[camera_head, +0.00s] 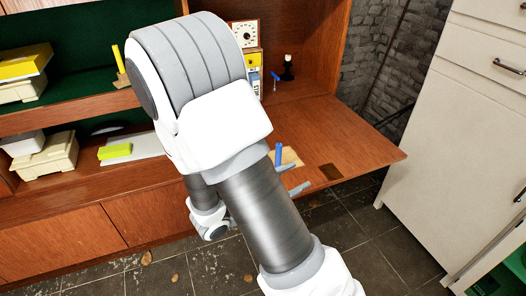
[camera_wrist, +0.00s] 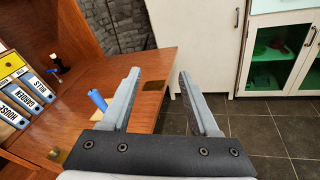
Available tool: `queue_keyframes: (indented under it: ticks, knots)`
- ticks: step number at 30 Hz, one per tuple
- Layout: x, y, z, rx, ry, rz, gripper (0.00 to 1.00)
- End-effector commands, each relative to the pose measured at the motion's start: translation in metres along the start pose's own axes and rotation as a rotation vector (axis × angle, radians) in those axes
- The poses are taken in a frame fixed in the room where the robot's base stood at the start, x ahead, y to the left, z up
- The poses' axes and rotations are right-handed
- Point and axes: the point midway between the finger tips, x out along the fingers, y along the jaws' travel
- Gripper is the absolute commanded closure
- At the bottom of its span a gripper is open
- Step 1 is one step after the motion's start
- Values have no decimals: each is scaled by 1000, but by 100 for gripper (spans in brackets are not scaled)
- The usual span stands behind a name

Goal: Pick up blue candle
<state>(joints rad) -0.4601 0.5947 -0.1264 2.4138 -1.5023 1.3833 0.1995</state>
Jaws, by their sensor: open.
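The blue candle (camera_head: 278,154) stands upright near a light tan patch on the fold-out wooden desk surface, partly hidden behind my arm in the head view. In the wrist view the blue candle (camera_wrist: 97,101) shows just left of the left finger, outside the gap between the fingers, and its lower part is hidden. My gripper (camera_head: 300,177) is open and empty, close beside the candle on its near side in the head view. Both fingers of my gripper (camera_wrist: 160,72) show in the wrist view, with the desk edge and floor seen between them.
The wooden desk surface (camera_head: 346,146) is mostly clear to the right, with a dark brown patch (camera_head: 330,172). Binders (camera_wrist: 27,90) stand on the left. A dark candlestick-like object (camera_head: 288,66) stands at the back. A white cabinet (camera_head: 455,130) is on the right beyond open floor.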

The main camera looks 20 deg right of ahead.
Motion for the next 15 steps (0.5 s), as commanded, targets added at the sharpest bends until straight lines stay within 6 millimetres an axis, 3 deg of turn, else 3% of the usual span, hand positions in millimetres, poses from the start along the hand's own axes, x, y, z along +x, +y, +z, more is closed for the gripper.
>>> queue_keyframes:
  ticks: [1, 6, 10, 15]
  knots:
    - [-2, 4, -30, -71, -16, 83, 39]
    - [-14, 22, -93, -237, -38, 330, 39]
    - [-25, 28, -129, -318, -36, 462, 39]
    - [-31, 32, -150, -362, -32, 540, 39]
